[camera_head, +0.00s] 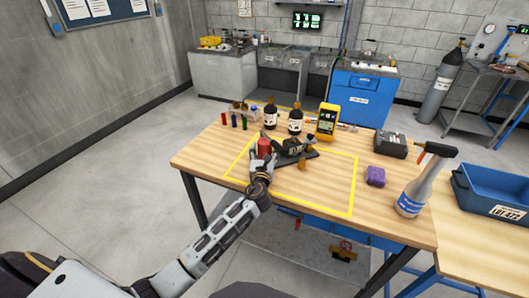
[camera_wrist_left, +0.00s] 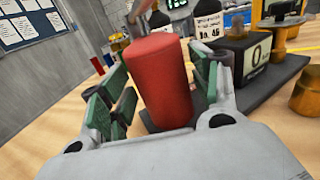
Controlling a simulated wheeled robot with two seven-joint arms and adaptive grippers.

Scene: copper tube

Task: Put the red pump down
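The red pump (camera_head: 264,146) is a red cylinder at the left part of the yellow-taped area on the wooden table. In the left wrist view the red pump (camera_wrist_left: 160,75) fills the space between the green finger pads, with a metal tip at its top. My left gripper (camera_head: 262,160) has its fingers on both sides of the pump, close against it, and looks shut on it. Whether the pump's underside touches the table is hidden. A black stand with a small scale (camera_head: 297,152) is just right of the pump. My right gripper is not in view.
Behind are dark bottles (camera_head: 295,121), a yellow meter (camera_head: 327,121) and small coloured tubes (camera_head: 234,121). A brass cylinder (camera_wrist_left: 307,92) stands right of the stand. The taped area's front is clear.

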